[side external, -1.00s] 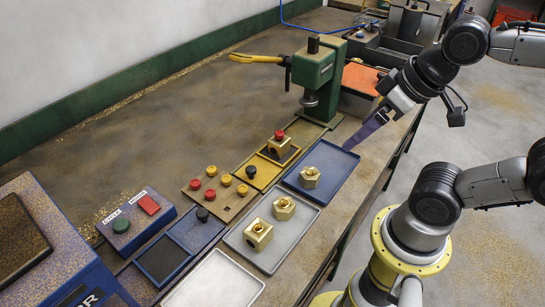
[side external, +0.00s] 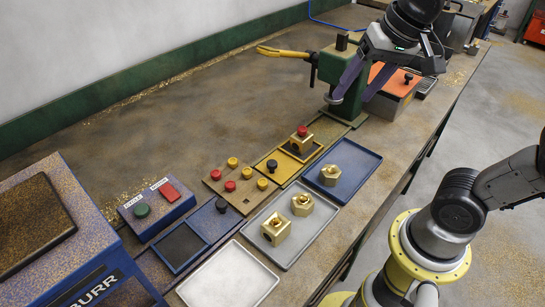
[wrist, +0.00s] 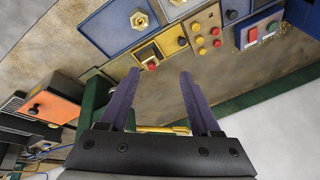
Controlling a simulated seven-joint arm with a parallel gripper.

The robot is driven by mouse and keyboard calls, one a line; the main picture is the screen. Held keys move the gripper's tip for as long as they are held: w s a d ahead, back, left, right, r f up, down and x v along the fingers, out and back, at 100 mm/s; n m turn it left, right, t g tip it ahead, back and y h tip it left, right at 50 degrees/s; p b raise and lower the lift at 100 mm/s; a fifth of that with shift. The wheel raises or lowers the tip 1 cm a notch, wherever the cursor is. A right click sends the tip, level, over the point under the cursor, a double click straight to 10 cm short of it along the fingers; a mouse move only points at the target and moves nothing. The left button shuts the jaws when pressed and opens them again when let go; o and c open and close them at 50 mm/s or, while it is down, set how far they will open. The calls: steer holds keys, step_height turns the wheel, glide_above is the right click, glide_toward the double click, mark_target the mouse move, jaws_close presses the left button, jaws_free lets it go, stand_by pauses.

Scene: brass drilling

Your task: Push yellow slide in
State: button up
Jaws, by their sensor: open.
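The yellow slide (side external: 272,178) lies on the bench in front of the green drill press (side external: 328,68), with a black knob (side external: 271,165) at its near end. A brass block with a red cap (side external: 301,143) sits on the dark pad at the slide's far end. The slide also shows in the wrist view (wrist: 141,56). My gripper (side external: 352,98) is open and empty, its two purple fingers pointing down beside the press, above and to the right of the slide. In the wrist view my gripper (wrist: 158,75) has a clear gap between its fingers.
A blue tray (side external: 362,181) with a brass nut is right of the slide. A grey tray (side external: 283,255) holds two brass parts. A tan button board (side external: 228,194) is left of the slide. An orange-topped box (side external: 396,83) stands behind.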

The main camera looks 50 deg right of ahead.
steer(key=w+a+f+m+g, duration=0.1)
steer(key=w+a, duration=0.1)
steer(key=w, duration=0.4)
steer(key=w+a+f+m+g, duration=0.1)
steer(key=w+f+m+g, duration=0.1)
steer(key=w, duration=0.3)
steer(key=g, duration=0.1)
glide_toward(272, 162)
steer(key=shift+n, duration=0.4)
step_height(272, 162, down, 9)
steer(key=shift+w+a+r, duration=0.1)
steer(key=shift+w+r, duration=0.05)
steer(key=shift+r, duration=0.05)
jaws_close()
steer(key=shift+r, duration=0.1)
stand_by(0.4)
